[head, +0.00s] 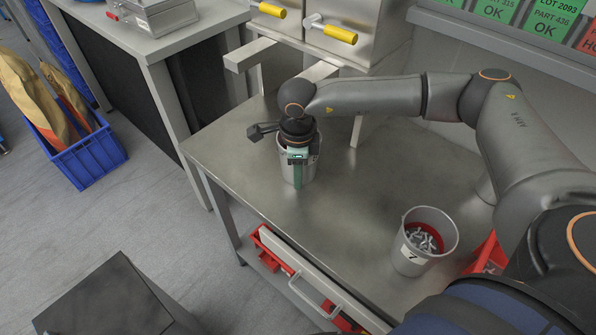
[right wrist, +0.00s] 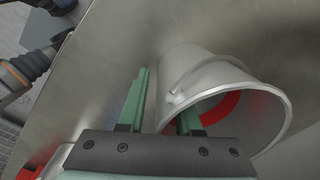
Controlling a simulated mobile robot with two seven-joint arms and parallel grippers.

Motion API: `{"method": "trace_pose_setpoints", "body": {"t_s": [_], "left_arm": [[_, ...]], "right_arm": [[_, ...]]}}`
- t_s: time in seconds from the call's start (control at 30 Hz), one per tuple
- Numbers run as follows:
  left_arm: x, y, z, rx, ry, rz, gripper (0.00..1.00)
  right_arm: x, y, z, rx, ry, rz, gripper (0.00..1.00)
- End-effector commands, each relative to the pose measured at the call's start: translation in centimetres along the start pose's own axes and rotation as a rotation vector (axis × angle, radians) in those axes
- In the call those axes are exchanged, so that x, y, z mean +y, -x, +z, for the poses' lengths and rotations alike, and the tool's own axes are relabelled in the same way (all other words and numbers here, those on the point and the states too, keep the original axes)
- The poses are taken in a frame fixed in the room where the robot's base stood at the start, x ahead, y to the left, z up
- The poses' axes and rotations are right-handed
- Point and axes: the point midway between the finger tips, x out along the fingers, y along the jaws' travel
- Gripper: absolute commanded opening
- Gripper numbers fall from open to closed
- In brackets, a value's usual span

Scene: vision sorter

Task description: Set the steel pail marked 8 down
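A steel pail (head: 312,172) stands upright on the metal table, near its left edge in the head view. A pale label shows only partly beside my gripper, and I cannot read its number. My right gripper (head: 297,165) is over this pail's near side. In the right wrist view the pail (right wrist: 195,70) looks tilted, with red inside. There my right gripper's (right wrist: 163,115) green fingers are apart, one outside the pail wall and one inside the rim, with a visible gap. My left gripper is not in view.
A second steel pail (head: 407,262), marked 7, stands at the table's front right with metal parts inside. A red bin (head: 487,256) is beside it. Cabinets with yellow handles (head: 340,34) stand behind. The table's middle (head: 350,210) is bare. A blue crate (head: 88,160) is on the floor.

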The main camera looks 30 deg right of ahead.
Motion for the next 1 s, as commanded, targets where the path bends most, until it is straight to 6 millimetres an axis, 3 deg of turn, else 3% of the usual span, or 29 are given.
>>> {"method": "trace_pose_setpoints", "body": {"t_s": [0.17,0.63,0.8,1.0], "left_arm": [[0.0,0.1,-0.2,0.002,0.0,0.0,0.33],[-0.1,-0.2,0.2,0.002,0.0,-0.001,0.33],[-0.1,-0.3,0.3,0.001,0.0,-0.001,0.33],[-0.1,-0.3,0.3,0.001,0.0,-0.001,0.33]], "right_arm": [[-0.1,1.3,0.1,-0.003,-0.001,-0.001,0.33],[-0.1,10.6,0.1,-0.003,0.002,-0.003,0.33],[0.0,12.1,0.1,-0.001,0.002,-0.002,0.33],[0.0,12.4,0.1,-0.001,0.002,0.0,0.33]]}}
